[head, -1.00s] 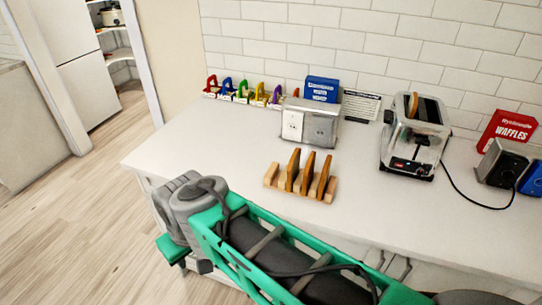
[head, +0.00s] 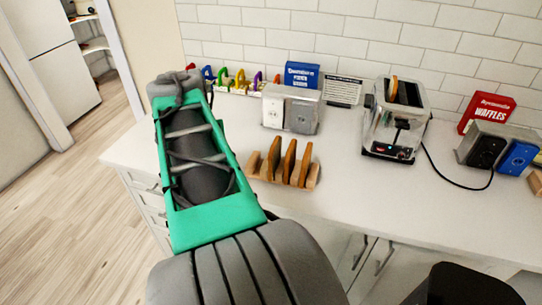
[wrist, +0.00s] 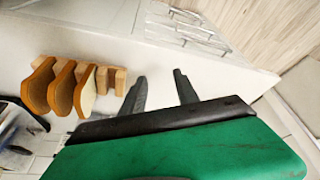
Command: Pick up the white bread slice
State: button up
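A wooden rack (head: 313,177) on the counter holds three upright bread slices. The slice with the palest face (wrist: 88,92), which looks like the white bread slice, is nearest my gripper in the wrist view; it appears to be the leftmost slice (head: 272,160) in the head view. Two browner slices (wrist: 62,88) (wrist: 38,86) stand beside it. My gripper (wrist: 160,85) is open and empty, its two dark fingers apart, to the right of the rack in the wrist view. My arm hides the gripper in the head view.
A toaster (head: 396,125) with a slice in its slot stands right of the rack. A metal box (head: 291,110) is behind the rack, near a blue box (head: 302,74). A red waffles box (head: 487,112) is at the right. The counter front (head: 400,195) is clear.

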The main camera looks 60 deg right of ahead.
aim_at(275, 142)
jog(key=s+d+r+m+g+h, duration=0.1)
jog(key=s+d+r+m, duration=0.15)
jog(key=s+d, duration=0.3)
jog(key=s+d+r+m, duration=0.1)
jog(key=s+d+m, duration=0.2)
jog(key=s+d, duration=0.3)
jog(key=shift+g, duration=0.3)
jog(key=x, duration=0.2)
jog(key=d+p+x, duration=0.1)
jog(key=x, duration=0.4)
jog(key=shift+s+d+r, duration=0.1)
jog(key=shift+d+r, duration=0.15)
jog(key=shift+d+f, duration=0.1)
jog(key=shift+f, duration=0.15)
grip_shut()
